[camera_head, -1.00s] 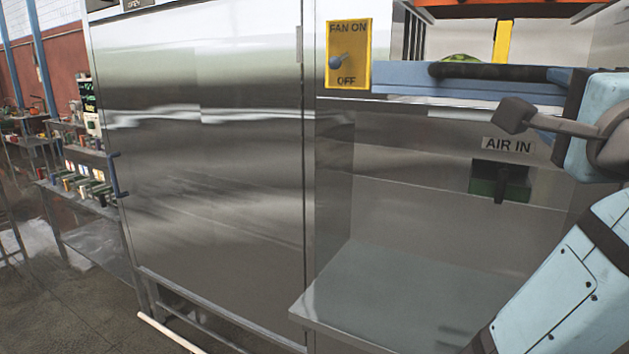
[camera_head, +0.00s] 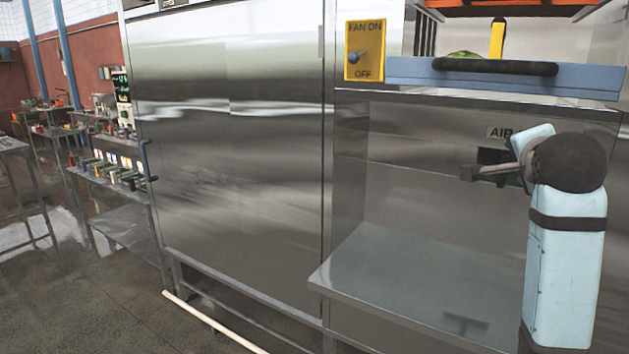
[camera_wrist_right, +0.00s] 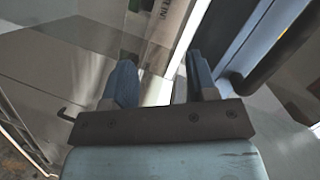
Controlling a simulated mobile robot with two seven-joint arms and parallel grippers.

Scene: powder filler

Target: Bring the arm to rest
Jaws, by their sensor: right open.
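My right arm comes up from the lower right in the head view. Its gripper (camera_head: 472,172) points left in front of the open bay, below the blue bar (camera_head: 600,84). In the right wrist view the two blue fingers of the gripper (camera_wrist_right: 160,78) stand apart with nothing between them. My left gripper is in no view.
A steel cabinet (camera_head: 235,150) fills the middle. A yellow FAN ON/OFF switch plate (camera_head: 365,50) sits beside the blue bar with its black handle (camera_head: 495,67). A steel shelf (camera_head: 400,285) juts out below. Cluttered shelving (camera_head: 110,175) stands left; the left floor is open.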

